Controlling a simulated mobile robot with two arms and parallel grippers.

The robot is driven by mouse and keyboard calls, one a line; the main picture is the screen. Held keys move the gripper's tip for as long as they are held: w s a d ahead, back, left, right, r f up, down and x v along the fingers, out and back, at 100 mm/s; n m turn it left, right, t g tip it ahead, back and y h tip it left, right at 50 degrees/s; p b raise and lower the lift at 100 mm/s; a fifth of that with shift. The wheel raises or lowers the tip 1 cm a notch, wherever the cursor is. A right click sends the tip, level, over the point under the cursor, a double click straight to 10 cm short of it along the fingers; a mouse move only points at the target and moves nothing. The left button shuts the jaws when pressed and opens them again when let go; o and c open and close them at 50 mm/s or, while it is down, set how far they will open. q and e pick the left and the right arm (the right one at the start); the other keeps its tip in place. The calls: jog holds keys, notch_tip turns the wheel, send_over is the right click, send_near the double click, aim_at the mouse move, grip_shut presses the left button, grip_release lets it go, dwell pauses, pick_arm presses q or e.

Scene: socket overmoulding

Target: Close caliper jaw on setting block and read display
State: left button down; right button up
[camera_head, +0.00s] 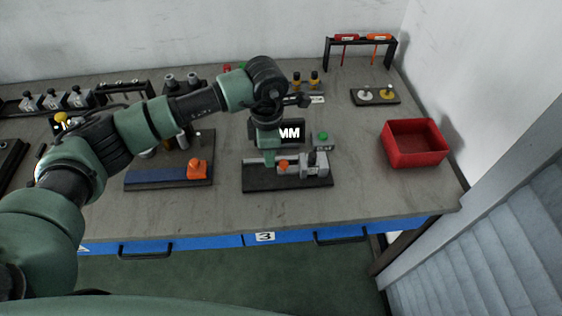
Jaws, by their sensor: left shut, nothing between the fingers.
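The caliper fixture sits on a dark base plate (262,184) near the middle front of the bench. It has a grey bar, an orange jaw piece (283,166) and a grey block (316,165) at its right end. Behind it stands a black display (292,131) with white letters "MM" showing; my arm hides its left part. My left gripper (269,160) points down at the left part of the fixture, just left of the orange piece. It is shut with nothing in it. Whether it touches the fixture I cannot tell. My right gripper is out of view.
A green button (323,136) sits on a grey box right of the display. A blue fixture with an orange clamp (197,169) lies to the left. A red bin (414,143) stands at the right, and a rack (360,42) behind. Bench between fixture and bin is clear.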

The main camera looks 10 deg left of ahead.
pick_arm(q)
notch_tip(320, 180, up, 4)
jog(key=shift+r+p, duration=0.2)
jog(key=shift+p, duration=0.7)
jog(key=shift+f, duration=0.1)
